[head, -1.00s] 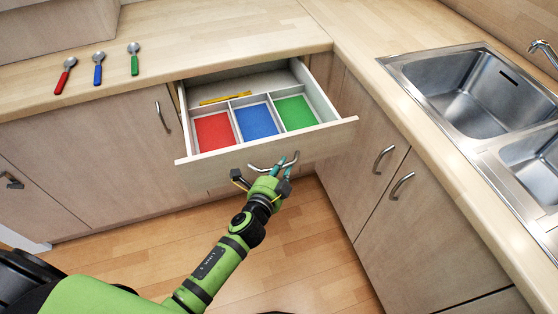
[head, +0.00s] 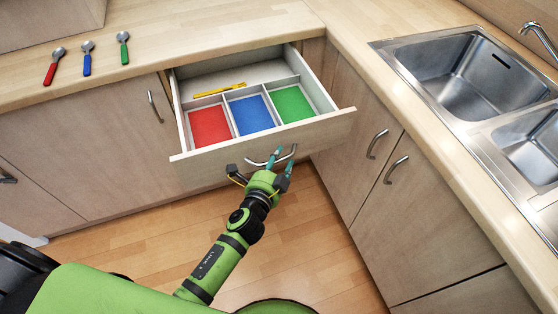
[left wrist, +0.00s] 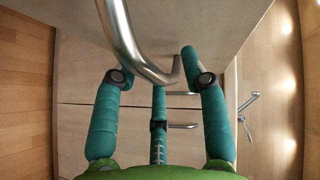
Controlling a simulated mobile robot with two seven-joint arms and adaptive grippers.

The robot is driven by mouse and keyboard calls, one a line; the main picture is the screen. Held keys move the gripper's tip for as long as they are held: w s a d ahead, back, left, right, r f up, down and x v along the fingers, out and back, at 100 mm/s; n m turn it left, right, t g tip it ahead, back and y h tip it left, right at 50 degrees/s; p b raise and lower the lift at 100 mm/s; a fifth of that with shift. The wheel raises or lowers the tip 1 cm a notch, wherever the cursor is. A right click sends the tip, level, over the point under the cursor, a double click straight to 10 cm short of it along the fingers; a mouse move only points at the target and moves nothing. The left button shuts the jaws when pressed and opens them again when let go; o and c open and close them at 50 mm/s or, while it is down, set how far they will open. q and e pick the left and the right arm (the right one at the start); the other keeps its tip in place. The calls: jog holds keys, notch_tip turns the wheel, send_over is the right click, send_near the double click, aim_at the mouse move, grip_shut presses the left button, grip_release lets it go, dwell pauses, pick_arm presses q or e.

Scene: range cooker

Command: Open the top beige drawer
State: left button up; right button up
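The top beige drawer (head: 205,166) stands pulled out below the counter corner. Its inside shows red (head: 209,127), blue (head: 251,114) and green (head: 291,103) compartments, and a yellow item (head: 220,89) lies behind them. A curved metal handle (head: 284,158) is on its front. My left gripper (head: 276,163) is at this handle. My right gripper is not in view.
Red, blue and green-handled spoons (head: 87,58) lie on the counter (head: 210,40) at the left. A sink (head: 465,75) is at the right. Cabinet doors with handles (head: 377,144) stand close to the drawer's right end. The wooden floor (head: 320,240) in front is clear.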

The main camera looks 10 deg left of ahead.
pick_arm(q)
jog(key=v, duration=1.2)
dwell(0.3)
jog(key=s+a+f+n+g, duration=0.1)
jog(key=s+f+n+g, duration=0.2)
jog(key=f, duration=0.7)
jog(key=s+a+f+n+g, duration=0.1)
jog(key=s+f+g, duration=0.1)
jog(key=s+f, duration=0.5)
jog(key=s+a+f+n+g, duration=0.1)
jog(key=f+n+g, duration=0.2)
jog(key=f, duration=0.9)
jog(key=s+a+f+n+g, duration=0.3)
jog(key=s+f, duration=0.3)
jog(key=s, duration=0.4)
jog(key=s+a+f+n+g+y, duration=0.1)
jog(key=s+a+f+n+g, duration=0.2)
jog(key=s+f, duration=0.3)
jog(key=s+n, duration=0.1)
jog(key=s, duration=0.3)
jog(key=shift+s+a+f, duration=0.15)
jog(key=shift+s+a, duration=0.1)
jog(key=shift+s, duration=0.05)
